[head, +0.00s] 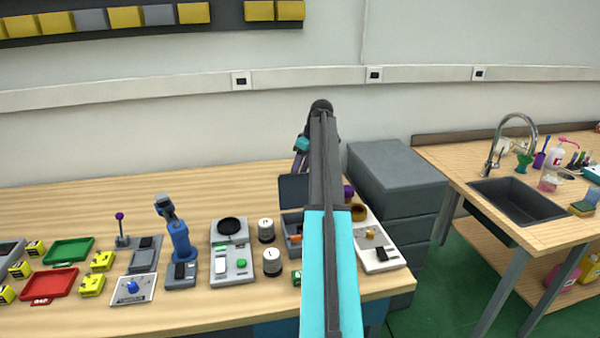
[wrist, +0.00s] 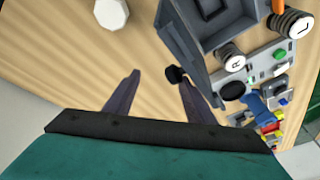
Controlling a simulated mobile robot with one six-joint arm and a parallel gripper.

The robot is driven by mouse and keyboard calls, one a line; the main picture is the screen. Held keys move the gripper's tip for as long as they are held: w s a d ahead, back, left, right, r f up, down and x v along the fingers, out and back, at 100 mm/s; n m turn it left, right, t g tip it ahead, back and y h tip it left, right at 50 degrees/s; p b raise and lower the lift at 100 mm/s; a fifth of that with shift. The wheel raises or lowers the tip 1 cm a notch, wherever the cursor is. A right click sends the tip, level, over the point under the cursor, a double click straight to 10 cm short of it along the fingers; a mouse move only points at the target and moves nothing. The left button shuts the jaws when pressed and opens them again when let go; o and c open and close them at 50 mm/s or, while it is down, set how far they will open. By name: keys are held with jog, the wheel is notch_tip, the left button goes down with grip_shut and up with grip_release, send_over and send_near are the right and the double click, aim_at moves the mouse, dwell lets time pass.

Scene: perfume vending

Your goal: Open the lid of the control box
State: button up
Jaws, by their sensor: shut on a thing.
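The control box (head: 291,219) is a dark grey box on the wooden table, partly hidden by my arm in the head view. Its lid (head: 293,190) stands raised at the back of the box, so the inside shows. In the wrist view the box (wrist: 228,18) is at upper right, and the lid (wrist: 180,45) is tilted up from it. A small black knob (wrist: 175,73) is at the lid's edge. My gripper (wrist: 160,80) is at this knob; its dark fingers show on either side, the right one against it. In the head view my gripper (head: 300,160) is behind the lid.
A white canister (head: 266,230) and another (head: 272,262) stand left of the box. A grey button panel (head: 232,262) is further left. A white panel (head: 378,250) is to the right. Bare table lies behind the lid.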

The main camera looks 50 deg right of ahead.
jog(key=b+v, duration=0.2)
jog(key=v, duration=1.2)
jog(key=shift+s, duration=0.25)
jog(key=shift+a, duration=0.15)
